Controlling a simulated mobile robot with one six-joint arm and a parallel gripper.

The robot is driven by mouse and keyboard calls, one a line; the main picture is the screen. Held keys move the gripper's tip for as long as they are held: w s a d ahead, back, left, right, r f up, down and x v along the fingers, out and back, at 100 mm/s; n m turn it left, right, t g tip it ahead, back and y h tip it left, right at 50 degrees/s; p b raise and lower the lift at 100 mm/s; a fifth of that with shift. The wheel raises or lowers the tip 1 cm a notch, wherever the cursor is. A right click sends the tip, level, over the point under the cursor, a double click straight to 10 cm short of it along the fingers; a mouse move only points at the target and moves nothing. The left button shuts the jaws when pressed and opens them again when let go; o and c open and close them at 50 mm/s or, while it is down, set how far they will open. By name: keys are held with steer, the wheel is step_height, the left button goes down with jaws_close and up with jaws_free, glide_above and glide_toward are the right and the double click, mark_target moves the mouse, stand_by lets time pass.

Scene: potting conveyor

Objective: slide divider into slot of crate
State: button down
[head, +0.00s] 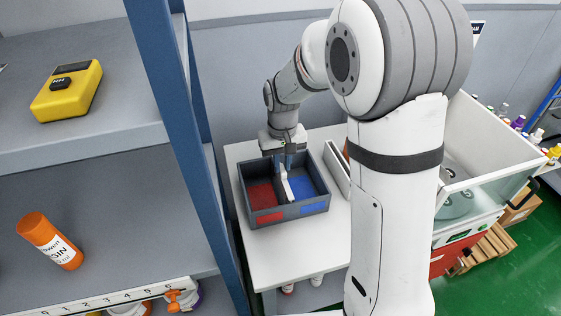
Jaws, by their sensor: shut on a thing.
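A dark grey crate (316,208) stands on a white table. Its floor shows a red half on the left and a blue half on the right, with matching red and blue patches on its front wall. My gripper (284,167) points down over the crate's middle and is shut on a white divider (285,187). The divider is between the red and blue halves, its lower part inside the crate walls. The slot is hidden, so I cannot tell whether the divider sits in it.
The white table (285,255) is clear in front of the crate. A pale upright panel or holder (337,174) stands close to the crate's right. A blue shelf post (185,130) rises at the left. A white open-topped bin (480,165) is at the right.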

steer(key=shift+f+b, duration=0.3)
steer(key=shift+f, duration=0.2)
steer(key=c, duration=1.3)
jaws_free()
steer(key=shift+r, duration=0.1)
step_height(320, 180, up, 8)
steer(key=shift+f, duration=0.15)
